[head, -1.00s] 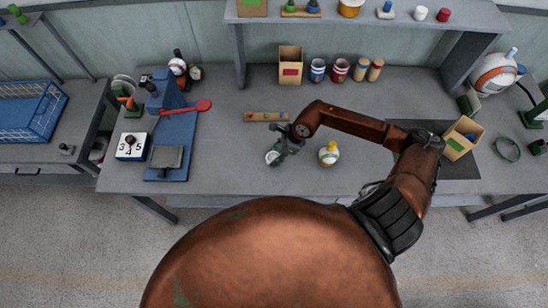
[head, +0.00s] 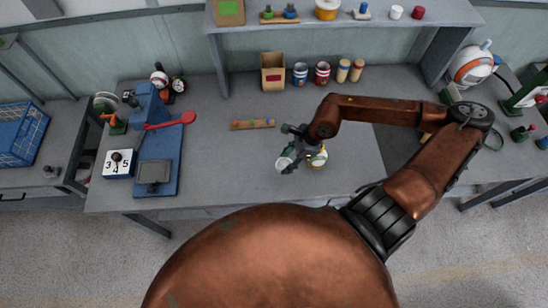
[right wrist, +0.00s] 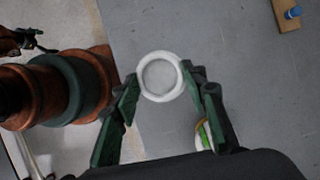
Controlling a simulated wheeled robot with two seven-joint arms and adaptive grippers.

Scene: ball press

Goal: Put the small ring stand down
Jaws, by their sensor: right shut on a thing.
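The small ring stand is a white ring (head: 284,163) low over the grey table, near its front edge. In the right wrist view the ring (right wrist: 160,55) lies flat between the fingertips, its round middle showing grey. My right gripper (head: 292,155) is shut on it; its green fingers (right wrist: 160,88) flank the ring. I cannot tell whether the ring touches the table. A white ball with green and yellow (head: 318,158) sits just right of the gripper, partly hidden by it. A dark jaw that looks like my left gripper (right wrist: 30,40) shows small in the right wrist view.
A wooden strip with coloured pegs (head: 252,124) lies behind the gripper. A blue press with a red lever (head: 160,140) and a number block (head: 118,163) stand left. A box (head: 273,72) and cups (head: 322,72) stand at the back. The table left of the gripper is clear.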

